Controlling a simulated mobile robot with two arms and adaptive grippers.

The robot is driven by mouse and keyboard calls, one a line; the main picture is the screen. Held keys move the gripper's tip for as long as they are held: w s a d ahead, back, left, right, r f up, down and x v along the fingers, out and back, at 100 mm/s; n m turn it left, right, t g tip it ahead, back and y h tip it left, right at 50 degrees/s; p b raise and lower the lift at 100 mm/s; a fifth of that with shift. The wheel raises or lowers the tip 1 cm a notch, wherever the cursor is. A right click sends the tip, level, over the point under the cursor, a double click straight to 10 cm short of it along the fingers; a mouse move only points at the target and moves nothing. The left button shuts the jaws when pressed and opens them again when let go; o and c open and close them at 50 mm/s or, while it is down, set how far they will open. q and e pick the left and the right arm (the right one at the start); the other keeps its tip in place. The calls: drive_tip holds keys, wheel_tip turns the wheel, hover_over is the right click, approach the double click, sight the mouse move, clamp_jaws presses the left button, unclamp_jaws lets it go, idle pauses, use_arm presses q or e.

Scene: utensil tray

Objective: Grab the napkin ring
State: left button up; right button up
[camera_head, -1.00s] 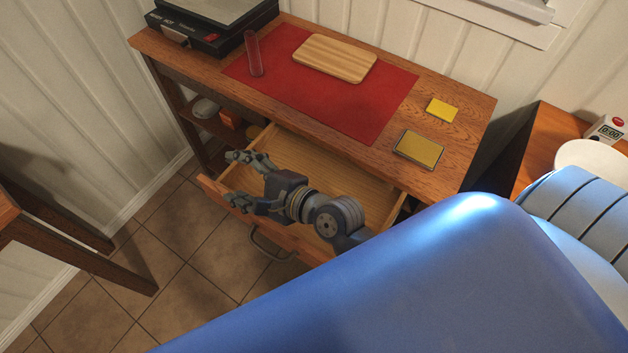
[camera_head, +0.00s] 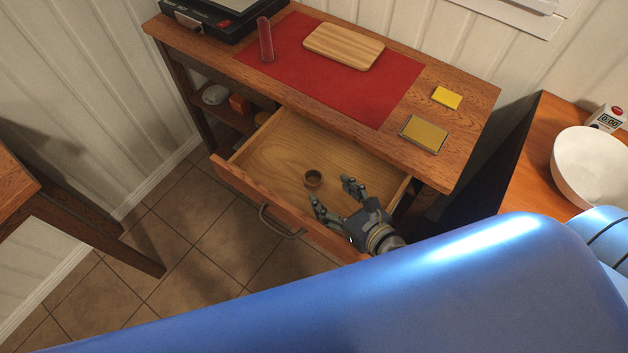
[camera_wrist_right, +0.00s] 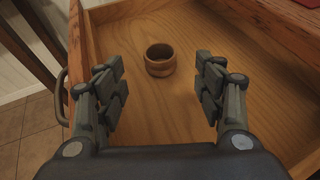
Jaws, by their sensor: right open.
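The napkin ring (camera_head: 313,179) is a small brown wooden ring on the floor of the open drawer (camera_head: 265,155). It also shows in the right wrist view (camera_wrist_right: 160,62), resting with its opening up, ahead of my fingertips and roughly centred between them. My right gripper (camera_head: 334,197) is open and empty over the drawer, to the right of the ring and apart from it. Its two fingers stand on both sides in the wrist view (camera_wrist_right: 160,85). My left gripper is not in view.
The drawer's front panel (camera_head: 240,187) and side walls surround the ring. A white bowl (camera_head: 592,168) stands at the right.

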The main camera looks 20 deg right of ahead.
sight(309, 174)
drive_tip(key=shift+w+a+f, duration=0.1)
drive_tip(key=shift+w+a, duration=0.05)
drive_tip(key=shift+w, duration=0.3)
drive_tip(key=shift+p+x, duration=0.45)
drive_tip(key=shift+x, duration=2.85)
drive_tip(key=c, duration=0.8)
